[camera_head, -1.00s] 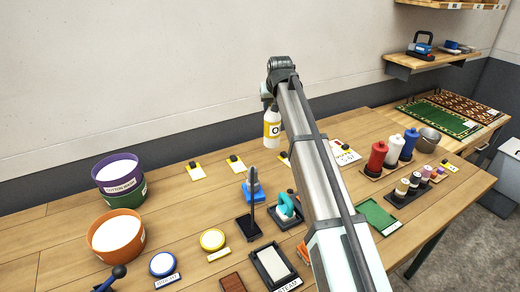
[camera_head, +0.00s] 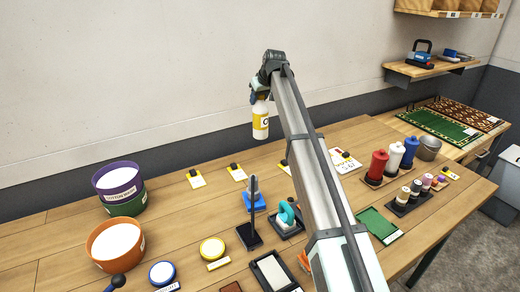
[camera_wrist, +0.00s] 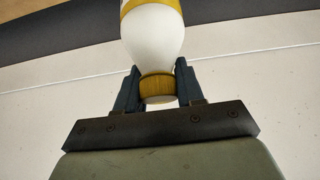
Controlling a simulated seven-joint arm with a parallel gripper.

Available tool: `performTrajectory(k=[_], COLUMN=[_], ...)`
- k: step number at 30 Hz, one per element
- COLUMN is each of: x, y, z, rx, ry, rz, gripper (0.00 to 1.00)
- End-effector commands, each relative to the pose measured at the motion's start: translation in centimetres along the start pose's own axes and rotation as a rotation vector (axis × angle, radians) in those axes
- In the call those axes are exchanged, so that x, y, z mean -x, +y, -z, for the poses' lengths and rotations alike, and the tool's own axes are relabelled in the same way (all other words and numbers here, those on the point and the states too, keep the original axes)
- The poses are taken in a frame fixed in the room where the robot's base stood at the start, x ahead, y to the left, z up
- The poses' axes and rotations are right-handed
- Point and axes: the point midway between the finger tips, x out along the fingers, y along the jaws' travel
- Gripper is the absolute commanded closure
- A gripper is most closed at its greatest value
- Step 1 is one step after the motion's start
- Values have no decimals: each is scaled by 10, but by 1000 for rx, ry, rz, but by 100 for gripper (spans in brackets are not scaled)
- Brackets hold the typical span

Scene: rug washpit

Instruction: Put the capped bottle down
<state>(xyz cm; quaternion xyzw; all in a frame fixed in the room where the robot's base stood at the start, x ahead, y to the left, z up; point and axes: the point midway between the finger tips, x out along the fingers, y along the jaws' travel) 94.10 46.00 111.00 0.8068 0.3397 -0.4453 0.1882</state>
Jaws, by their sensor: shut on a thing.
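The capped bottle (camera_head: 260,118) is white with a yellow label band and hangs upright in the air, in front of the wall and above the back of the table in the head view. My gripper (camera_head: 259,92) is above it, partly hidden behind my arm. In the wrist view my gripper (camera_wrist: 158,88) has its two dark fingers shut on the bottle's brownish-yellow cap (camera_wrist: 156,87). The bottle's white shoulder (camera_wrist: 153,40) and part of the yellow label also show there.
Yellow cards with black clips (camera_head: 196,179) lie along the back of the wooden table (camera_head: 70,235). Stacked tubs (camera_head: 119,187) stand at left. Red, white and blue bottles (camera_head: 376,167) stand at right. A black post (camera_head: 253,205) rises near the middle. Some bare wood lies between the cards.

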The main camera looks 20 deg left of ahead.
Motion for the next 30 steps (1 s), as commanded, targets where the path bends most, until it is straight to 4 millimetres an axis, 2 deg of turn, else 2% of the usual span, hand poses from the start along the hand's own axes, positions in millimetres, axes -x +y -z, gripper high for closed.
performTrajectory(k=[5,12,20,26,30], x=[-13,-44,-60,-80,-83], y=[-1,-1,-1,-1,0], z=[-10,-29,-38,-51,-52], rx=[6,5,5,5,5], ry=[-1,-1,0,0,1], rz=[5,4,4,4,3], gripper=[100,100,100,100,100])
